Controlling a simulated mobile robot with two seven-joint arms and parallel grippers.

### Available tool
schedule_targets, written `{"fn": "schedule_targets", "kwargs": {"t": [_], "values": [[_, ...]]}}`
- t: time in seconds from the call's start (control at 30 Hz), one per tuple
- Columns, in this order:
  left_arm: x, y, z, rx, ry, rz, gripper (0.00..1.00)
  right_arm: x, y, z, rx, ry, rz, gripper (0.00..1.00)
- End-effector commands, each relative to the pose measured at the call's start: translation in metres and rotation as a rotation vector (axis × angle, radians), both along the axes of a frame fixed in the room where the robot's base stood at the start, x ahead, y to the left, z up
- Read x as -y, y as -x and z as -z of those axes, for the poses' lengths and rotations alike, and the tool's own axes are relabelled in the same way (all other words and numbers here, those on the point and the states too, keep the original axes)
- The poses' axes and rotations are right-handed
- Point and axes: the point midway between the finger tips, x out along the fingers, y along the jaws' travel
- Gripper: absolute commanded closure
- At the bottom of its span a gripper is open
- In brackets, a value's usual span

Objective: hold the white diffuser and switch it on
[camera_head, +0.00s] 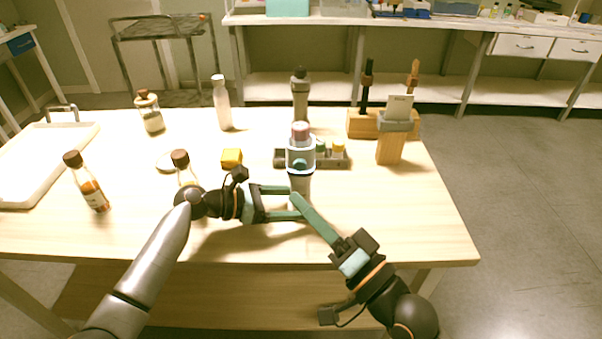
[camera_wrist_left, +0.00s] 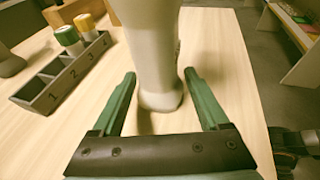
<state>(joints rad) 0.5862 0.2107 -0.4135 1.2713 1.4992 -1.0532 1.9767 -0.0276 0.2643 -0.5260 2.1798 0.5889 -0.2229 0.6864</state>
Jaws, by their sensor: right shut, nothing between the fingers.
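The white diffuser (camera_head: 300,181) stands upright near the middle of the table, with a pinkish top, a pale blue band and a round teal button (camera_head: 300,164) facing me. In the left wrist view its white body (camera_wrist_left: 158,60) rises between the fingers. My left gripper (camera_head: 290,202) is open, with one finger on each side of the diffuser's lower body; narrow gaps show beside it in the left wrist view (camera_wrist_left: 160,75). My right gripper (camera_head: 295,198) is shut and empty, its tips in front of the diffuser's lower part, below the button. I cannot tell whether they touch it.
A numbered grey rack (camera_head: 282,158) with capped vials stands behind the diffuser. A yellow block (camera_head: 231,158), several bottles and a white tray (camera_head: 38,170) are on the left. A wooden holder (camera_head: 391,148) and a grey bottle (camera_head: 300,92) stand behind. The table's right front is clear.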

Motion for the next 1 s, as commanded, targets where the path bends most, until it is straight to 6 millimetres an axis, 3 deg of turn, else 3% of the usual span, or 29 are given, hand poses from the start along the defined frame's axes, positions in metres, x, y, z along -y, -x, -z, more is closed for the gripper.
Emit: {"fn": "schedule_targets", "kwargs": {"t": [0.17, 0.47, 0.8, 1.0], "values": [[0.0, 0.0, -0.001, 0.003, 0.002, 0.0, 0.01, 0.0, 0.0, 0.0, 0.0, 0.0, 0.0, 1.0], [-0.003, 0.0, -0.003, 0.004, 0.003, -0.001, 0.01, 0.0, 0.0, 0.0, 0.0, 0.0, 0.0, 1.0], [-0.05, 0.015, -0.017, 0.004, 0.0, -0.002, 0.01, 0.0, 0.0, 0.0, 0.0, 0.0, 0.0, 1.0], [-0.067, 0.02, -0.023, 0.003, 0.001, -0.001, 0.01, 0.0, 0.0, 0.0, 0.0, 0.0, 0.0, 1.0]]}}
